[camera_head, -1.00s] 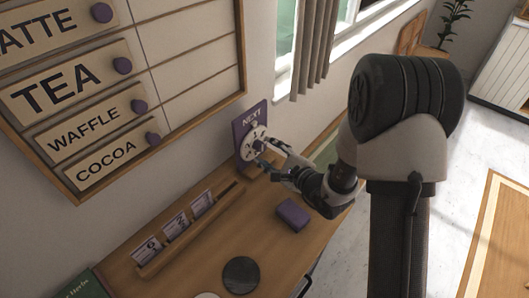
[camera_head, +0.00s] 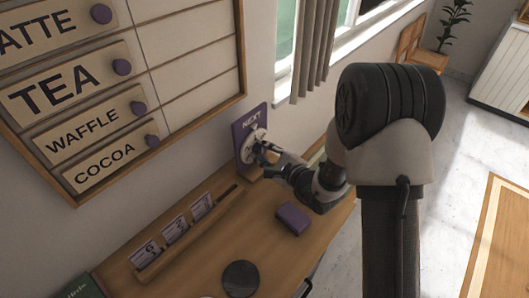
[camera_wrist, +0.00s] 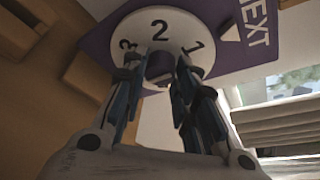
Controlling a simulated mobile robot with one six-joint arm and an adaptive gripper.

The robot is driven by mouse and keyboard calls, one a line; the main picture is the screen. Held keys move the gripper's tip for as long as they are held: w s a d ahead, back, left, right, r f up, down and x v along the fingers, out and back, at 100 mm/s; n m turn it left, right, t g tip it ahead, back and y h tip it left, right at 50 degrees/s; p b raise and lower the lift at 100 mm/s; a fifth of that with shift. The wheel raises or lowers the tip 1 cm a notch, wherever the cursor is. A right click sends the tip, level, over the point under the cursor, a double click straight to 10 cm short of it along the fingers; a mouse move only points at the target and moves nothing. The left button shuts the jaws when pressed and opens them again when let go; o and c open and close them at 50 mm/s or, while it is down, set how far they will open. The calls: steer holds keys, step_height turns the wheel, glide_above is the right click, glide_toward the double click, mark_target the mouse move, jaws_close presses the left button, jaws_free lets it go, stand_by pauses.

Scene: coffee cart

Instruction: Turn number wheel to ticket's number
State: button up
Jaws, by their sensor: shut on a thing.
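A white number wheel (camera_head: 249,146) sits on a purple upright sign (camera_head: 241,127) marked NEXT against the wall. In the wrist view the wheel (camera_wrist: 140,24) shows 3, 2 and 1; the rest is hidden by my fingers. A white pointer triangle (camera_wrist: 230,33) on the sign lies just beyond the 1. My gripper (camera_wrist: 158,74) is shut on the wheel's purple centre knob (camera_wrist: 160,66), one finger on each side. Three tickets (camera_head: 174,229) stand in a wooden rack (camera_head: 212,210); their digits are too small to read surely.
A purple block (camera_head: 293,218) and a dark round disc (camera_head: 240,277) lie on the wooden counter (camera_head: 222,245). A menu board (camera_head: 200,60) hangs on the wall at left. A window with a curtain (camera_head: 315,50) is right of the sign.

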steer(key=c, duration=0.4)
steer(key=shift+r, duration=0.1)
